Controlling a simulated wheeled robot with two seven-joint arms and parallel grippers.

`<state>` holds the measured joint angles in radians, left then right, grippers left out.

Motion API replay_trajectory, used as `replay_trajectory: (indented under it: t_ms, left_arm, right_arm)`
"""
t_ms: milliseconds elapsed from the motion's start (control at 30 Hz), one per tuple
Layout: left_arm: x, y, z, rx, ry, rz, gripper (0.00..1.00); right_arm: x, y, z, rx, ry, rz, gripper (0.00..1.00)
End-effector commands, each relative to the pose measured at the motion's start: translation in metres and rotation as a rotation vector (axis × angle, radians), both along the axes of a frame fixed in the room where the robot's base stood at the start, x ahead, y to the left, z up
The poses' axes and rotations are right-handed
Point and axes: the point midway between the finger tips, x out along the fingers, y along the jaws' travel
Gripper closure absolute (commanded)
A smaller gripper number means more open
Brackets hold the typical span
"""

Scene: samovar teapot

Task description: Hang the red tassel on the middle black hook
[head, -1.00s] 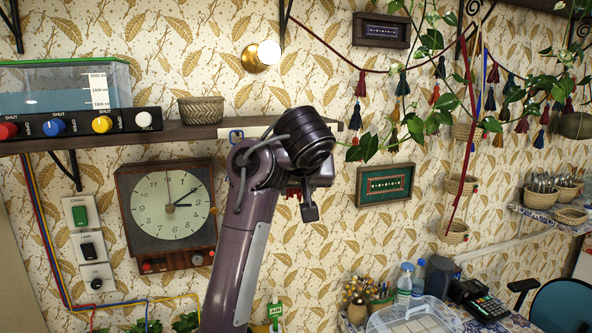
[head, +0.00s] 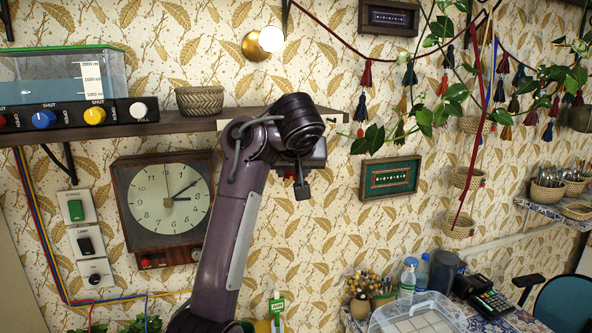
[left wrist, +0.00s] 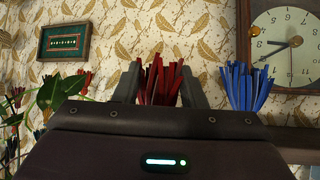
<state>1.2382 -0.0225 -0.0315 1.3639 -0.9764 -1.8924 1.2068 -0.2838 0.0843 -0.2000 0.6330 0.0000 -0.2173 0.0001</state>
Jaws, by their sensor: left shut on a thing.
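The red tassel (left wrist: 160,82) stands between the two fingers of my left gripper (left wrist: 158,84) in the left wrist view, its strands spread toward the wall. The gripper is shut on it. A blue tassel (left wrist: 246,86) shows just right of the fingers there, apart from the red one. In the head view my left gripper (head: 302,188) is in front of the wall, just below the right end of the shelf (head: 180,126). My own arm hides most of the red tassel in that view. I cannot make out the middle black hook in either current view. My right gripper is not in view.
A wall clock (head: 165,203) hangs left of my arm, and a green framed picture (head: 390,178) hangs right of it. A basket (head: 200,100) stands on the shelf. Plant leaves (head: 372,140) and hanging tassels are at the right. Bare wall lies below the picture.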

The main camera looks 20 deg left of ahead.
Motion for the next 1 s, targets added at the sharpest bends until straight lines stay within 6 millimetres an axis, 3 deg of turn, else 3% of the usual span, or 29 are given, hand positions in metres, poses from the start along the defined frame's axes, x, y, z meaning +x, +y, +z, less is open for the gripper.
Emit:
replay_trajectory:
  t_ms: [133,400,1000]
  left_arm:
    - [0.008,0.005,0.000,0.002,0.001,0.001,0.88]
    - [0.021,0.015,-0.001,0.002,0.001,0.001,0.88]
    - [0.045,0.031,-0.012,0.000,0.001,0.001,0.88]
  right_arm:
    - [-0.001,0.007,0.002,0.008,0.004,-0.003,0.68]
    - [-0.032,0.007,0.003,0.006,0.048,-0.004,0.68]
    - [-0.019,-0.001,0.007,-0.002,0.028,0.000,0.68]
